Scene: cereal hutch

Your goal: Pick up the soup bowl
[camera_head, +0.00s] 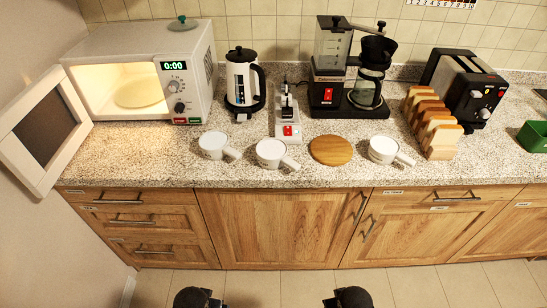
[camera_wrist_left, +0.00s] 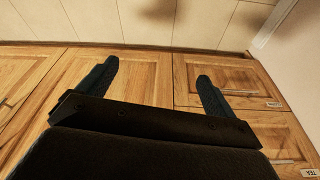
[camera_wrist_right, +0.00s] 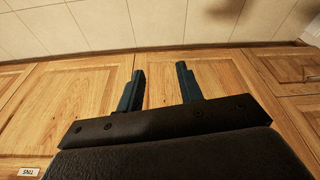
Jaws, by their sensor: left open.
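No vessel is clearly recognisable as a soup bowl. Three white handled cups stand on the speckled counter in the head view: a left cup (camera_head: 212,145), a middle cup (camera_head: 270,153) and a right cup (camera_head: 383,150). My left gripper (camera_wrist_left: 156,71) is open and empty, its fingers wide apart before the wooden cabinet fronts. My right gripper (camera_wrist_right: 160,70) is open and empty, its fingers closer together, also before the cabinets. Dark parts of both my arms show at the bottom edge of the head view, well short of the counter. Neither gripper touches anything.
A microwave (camera_head: 150,78) stands at the left with its door (camera_head: 40,130) open. A kettle (camera_head: 242,82), coffee maker (camera_head: 370,85) and toaster (camera_head: 465,88) line the back. A round wooden board (camera_head: 331,150) lies between cups; sliced bread (camera_head: 433,125) stands right.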

